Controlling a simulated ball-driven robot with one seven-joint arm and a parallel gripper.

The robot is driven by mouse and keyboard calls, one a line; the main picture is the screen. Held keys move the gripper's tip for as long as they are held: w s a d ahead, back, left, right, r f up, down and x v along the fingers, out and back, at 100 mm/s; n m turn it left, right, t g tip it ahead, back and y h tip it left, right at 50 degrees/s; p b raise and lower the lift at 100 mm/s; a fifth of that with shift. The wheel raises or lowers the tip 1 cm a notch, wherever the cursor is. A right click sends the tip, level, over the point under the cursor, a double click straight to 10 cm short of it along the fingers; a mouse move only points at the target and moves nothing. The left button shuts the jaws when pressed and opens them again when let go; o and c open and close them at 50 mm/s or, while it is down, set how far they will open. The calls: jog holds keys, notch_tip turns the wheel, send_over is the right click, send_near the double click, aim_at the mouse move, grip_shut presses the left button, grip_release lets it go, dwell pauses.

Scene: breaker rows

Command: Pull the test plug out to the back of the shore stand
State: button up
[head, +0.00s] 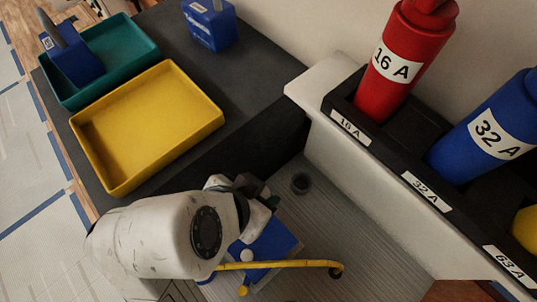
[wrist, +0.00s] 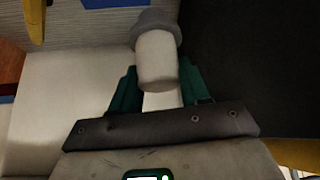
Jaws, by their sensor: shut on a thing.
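In the wrist view, a white cylinder with a grey collar (wrist: 157,60), which looks like the test plug, sits between the green fingers of my gripper (wrist: 155,92). My gripper is shut on it. In the head view my gripper (head: 262,195) is beside a blue block (head: 268,242), which I take for the shore stand, with a yellow rod (head: 285,264) along its near side. My wrist and arm hide the plug there and cover part of the block. I cannot tell whether the plug is still seated.
A yellow tray (head: 150,125) and a green tray (head: 118,60) stand on the dark counter. A pale ledge with a labelled rack (head: 402,172) holds red and blue plugs at right.

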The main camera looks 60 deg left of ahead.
jog(key=shift+s+r+p, duration=0.15)
jog(key=shift+r+p, duration=1.1)
jog(key=shift+r, duration=0.05)
jog(key=shift+r+p, duration=0.35)
jog(key=shift+r, duration=0.6)
